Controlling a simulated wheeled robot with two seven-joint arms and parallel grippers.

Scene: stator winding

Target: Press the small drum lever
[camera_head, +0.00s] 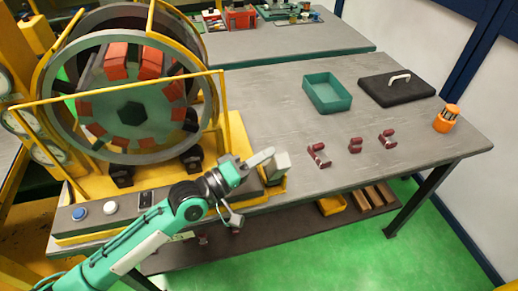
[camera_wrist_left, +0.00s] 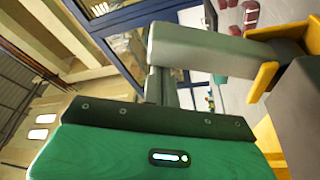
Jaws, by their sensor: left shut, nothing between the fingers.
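The drum machine (camera_head: 130,105) stands at the left in the head view, with a grey drum carrying red blocks inside a yellow frame. A pale grey block-like lever (camera_head: 279,166) sits at the right end of its base panel. It also shows in the left wrist view as a pale lever bar (camera_wrist_left: 195,46) beside a yellow bracket. My left gripper (camera_head: 262,157) is shut and empty, with its tip close to the lever's upper left side. In the left wrist view the lever hides the fingertips; I cannot tell whether they touch it. My right gripper is not in view.
Blue and white buttons (camera_head: 95,211) are on the front panel. A green tray (camera_head: 327,93), a black case (camera_head: 397,88), small dark red parts (camera_head: 355,145) and an orange part (camera_head: 447,118) lie on the table (camera_head: 265,100). Free tabletop lies right of the lever.

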